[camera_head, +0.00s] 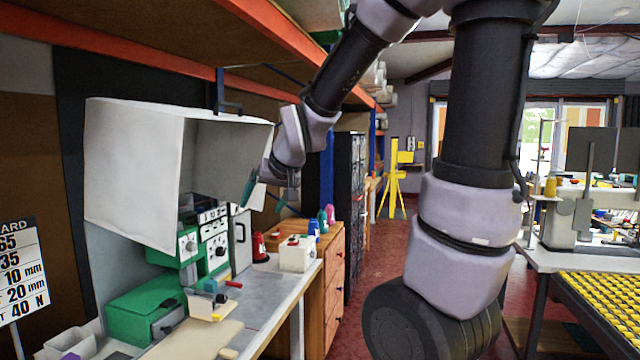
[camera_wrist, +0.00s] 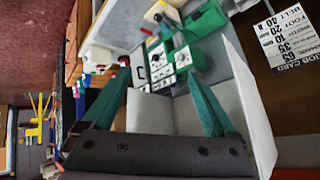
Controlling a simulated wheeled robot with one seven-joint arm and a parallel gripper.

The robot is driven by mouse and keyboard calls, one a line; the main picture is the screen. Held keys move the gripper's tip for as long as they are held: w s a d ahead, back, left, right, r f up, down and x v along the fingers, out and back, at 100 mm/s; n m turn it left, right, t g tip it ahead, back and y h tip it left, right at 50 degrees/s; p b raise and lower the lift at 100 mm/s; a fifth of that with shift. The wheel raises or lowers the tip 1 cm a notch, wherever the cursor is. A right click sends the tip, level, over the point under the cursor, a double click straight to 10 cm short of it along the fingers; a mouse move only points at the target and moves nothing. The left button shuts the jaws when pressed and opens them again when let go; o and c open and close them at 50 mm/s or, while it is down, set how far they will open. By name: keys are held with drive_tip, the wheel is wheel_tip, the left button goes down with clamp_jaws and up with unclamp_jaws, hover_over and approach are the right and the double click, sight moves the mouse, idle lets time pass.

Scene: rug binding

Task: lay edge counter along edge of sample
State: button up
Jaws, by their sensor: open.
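My gripper (camera_head: 268,196) is in the air above the bench, by the right opening of the white hood. Its two teal fingers stand wide apart with nothing between them, as the wrist view (camera_wrist: 155,105) also shows. A flat beige piece (camera_head: 190,340), which may be the sample, lies on the bench at the bottom. A small tan block (camera_head: 228,353) is by its right edge. A small device with a red handle (camera_head: 212,298) stands just behind the beige piece. I cannot tell for sure which thing is the edge counter.
The white hood (camera_head: 130,165) overhangs the bench (camera_head: 262,290). Green instruments (camera_head: 145,308) stand at the back. A white box (camera_head: 296,254) and red bottle (camera_head: 259,247) stand at the far end. A shelf runs overhead. The bench's front strip is partly clear.

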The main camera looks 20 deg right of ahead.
drive_tip(key=s+d+r+m, duration=0.1)
drive_tip(key=s+d+r, duration=0.2)
drive_tip(key=s, duration=0.5)
drive_tip(key=s+d+r+m+g, duration=0.1)
drive_tip(key=s+d+r+m, duration=0.1)
drive_tip(key=s, duration=0.7)
drive_tip(key=shift+d+r, duration=0.7)
drive_tip(key=shift+d, duration=0.15)
